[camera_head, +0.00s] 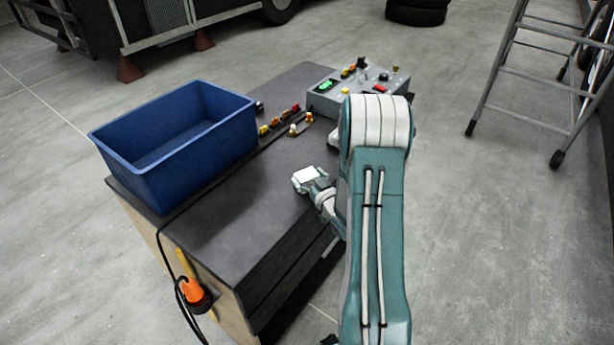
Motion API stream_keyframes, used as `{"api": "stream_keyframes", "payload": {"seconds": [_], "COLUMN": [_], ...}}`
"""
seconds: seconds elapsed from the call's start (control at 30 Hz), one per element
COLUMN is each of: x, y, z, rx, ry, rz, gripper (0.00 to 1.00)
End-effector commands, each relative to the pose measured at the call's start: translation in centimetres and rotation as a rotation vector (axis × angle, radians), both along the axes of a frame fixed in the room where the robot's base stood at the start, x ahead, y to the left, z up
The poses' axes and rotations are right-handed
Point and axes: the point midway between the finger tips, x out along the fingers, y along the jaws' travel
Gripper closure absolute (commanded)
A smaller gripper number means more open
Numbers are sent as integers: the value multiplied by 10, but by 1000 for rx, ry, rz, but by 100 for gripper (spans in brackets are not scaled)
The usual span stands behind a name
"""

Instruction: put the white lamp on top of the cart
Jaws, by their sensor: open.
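The cart (235,225) has a dark top and stands in front of me. A small lamp with a whitish top (293,130) stands near the middle of the cart top, beside a similar amber lamp (308,117). I cannot tell for certain that it is the white lamp. My teal and white arm rises on the right, and its wrist shows over the cart's right edge. The jaws of my gripper are hidden, and nothing is seen held.
A blue bin (158,168) fills the cart's left side. A grey control box (385,82) sits at the far end. An orange tool (192,289) hangs on the near side. A ladder (530,82) stands right. The front cart top is clear.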

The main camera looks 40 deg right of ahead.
Motion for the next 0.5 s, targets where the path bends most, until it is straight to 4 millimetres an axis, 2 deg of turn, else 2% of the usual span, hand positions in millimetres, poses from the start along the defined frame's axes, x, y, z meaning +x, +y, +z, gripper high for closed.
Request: {"api": "stream_keyframes", "payload": {"seconds": [0.13,0.23,0.5], "x": [0,-13,-68], "y": [0,0,3], "z": [2,2,2], "rx": [0,1,2], "ry": [0,2,2], "rz": [0,-3,-5], "gripper": [0,0,0]}}
